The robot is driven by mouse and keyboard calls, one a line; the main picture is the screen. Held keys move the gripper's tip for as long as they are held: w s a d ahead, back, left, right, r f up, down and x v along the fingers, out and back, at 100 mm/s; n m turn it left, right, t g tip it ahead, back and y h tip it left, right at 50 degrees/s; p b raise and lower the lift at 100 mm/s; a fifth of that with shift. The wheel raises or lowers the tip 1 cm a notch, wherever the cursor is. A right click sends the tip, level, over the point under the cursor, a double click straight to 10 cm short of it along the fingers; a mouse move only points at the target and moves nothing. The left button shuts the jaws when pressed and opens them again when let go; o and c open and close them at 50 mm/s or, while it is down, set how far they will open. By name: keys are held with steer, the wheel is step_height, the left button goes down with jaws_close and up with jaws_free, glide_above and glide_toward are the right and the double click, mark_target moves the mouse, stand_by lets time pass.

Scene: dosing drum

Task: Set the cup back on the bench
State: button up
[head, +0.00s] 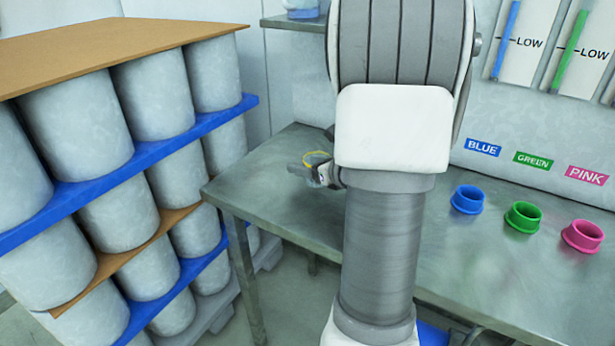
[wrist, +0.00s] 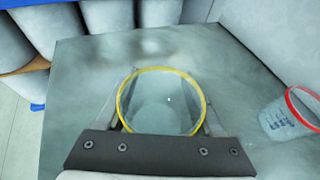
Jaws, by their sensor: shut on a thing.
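The clear cup with a yellow rim (wrist: 163,108) is held upright, or nearly so, between the two fingers of my gripper (wrist: 166,88) in the wrist view. In the head view the cup (head: 318,158) shows small at the bench's left end, partly hidden by my gripper and arm. My gripper is shut on the cup's sides. The grey metal bench (head: 275,185) lies under it. I cannot tell whether the cup's base touches the bench or hangs just above it.
A second clear cup with a red rim (wrist: 291,112) is to the right in the wrist view. Blue (head: 467,199), green (head: 522,217) and pink (head: 582,236) rings sit on the bench's right side. Stacked drums (head: 155,95) stand to the left.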

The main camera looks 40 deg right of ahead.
steer(key=shift+f, duration=1.25)
steer(key=shift+f+b, duration=0.2)
steer(key=shift+b, duration=0.25)
steer(key=o, duration=1.4)
steer(key=shift+r, duration=0.1)
steer(key=shift+s+d+r+p, duration=0.1)
steer(key=shift+s+r+p, duration=0.1)
steer(key=shift+r+p, duration=0.15)
steer(key=p+v, duration=0.2)
steer(key=v, duration=0.9)
steer(key=shift+s, duration=0.25)
